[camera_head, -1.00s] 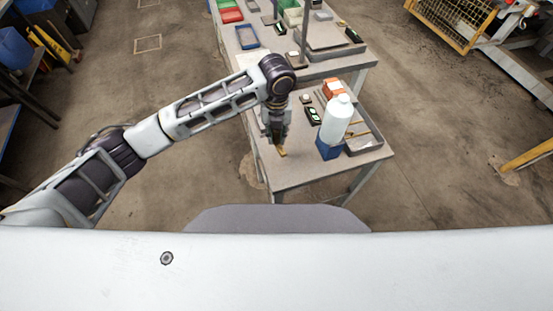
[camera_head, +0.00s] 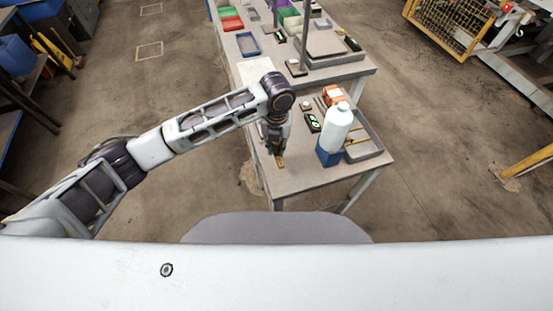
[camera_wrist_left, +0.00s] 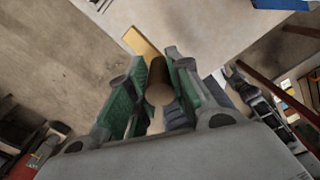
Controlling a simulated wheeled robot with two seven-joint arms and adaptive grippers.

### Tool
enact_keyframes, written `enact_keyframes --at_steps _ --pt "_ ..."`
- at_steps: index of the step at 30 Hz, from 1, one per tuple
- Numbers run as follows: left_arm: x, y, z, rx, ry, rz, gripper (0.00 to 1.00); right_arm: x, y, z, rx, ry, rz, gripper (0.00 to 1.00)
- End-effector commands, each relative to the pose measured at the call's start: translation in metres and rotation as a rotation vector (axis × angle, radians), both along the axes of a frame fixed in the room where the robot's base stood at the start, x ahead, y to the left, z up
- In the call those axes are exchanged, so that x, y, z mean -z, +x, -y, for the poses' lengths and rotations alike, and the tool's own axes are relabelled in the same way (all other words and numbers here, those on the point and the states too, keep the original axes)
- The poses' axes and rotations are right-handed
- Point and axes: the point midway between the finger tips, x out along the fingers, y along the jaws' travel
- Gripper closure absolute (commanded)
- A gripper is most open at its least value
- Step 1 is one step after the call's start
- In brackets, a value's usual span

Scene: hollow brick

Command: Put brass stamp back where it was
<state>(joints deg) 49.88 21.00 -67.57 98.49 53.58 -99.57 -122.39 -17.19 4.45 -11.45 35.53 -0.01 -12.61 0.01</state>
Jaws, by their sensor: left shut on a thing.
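My left gripper (camera_head: 276,150) is low over the near left part of the workbench (camera_head: 310,178). In the left wrist view its green-padded fingers (camera_wrist_left: 155,95) are shut on a brown, round-ended piece, the brass stamp (camera_wrist_left: 159,84). A flat yellow brass-coloured piece (camera_wrist_left: 140,42) shows just beyond the fingertips, and it also shows below the gripper in the head view (camera_head: 280,162). I cannot tell whether it is part of the stamp or whether it touches the bench. My right gripper is not in view.
A white bottle (camera_head: 335,128) stands by a blue block (camera_head: 328,154) right of the gripper. A grey tray (camera_head: 375,149), a dark device with a green display (camera_head: 313,123) and an orange box (camera_head: 333,93) are close by. The front bench strip is clear.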

Motion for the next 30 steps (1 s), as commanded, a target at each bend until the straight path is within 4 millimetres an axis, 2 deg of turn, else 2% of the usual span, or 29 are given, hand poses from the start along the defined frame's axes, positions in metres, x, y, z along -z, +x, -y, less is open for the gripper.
enact_keyframes --at_steps 6,9,22,30 --pt "0.029 -0.001 0.000 -0.001 0.000 -0.002 0.94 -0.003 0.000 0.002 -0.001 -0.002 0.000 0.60" --pt "0.037 0.000 0.000 -0.001 0.000 0.000 0.94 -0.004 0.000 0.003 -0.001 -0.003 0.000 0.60" --pt "0.041 0.000 0.000 -0.001 0.000 0.000 0.94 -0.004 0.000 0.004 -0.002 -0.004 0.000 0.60" --pt "0.066 0.000 0.000 -0.002 0.000 -0.001 0.94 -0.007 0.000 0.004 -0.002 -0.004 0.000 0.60"
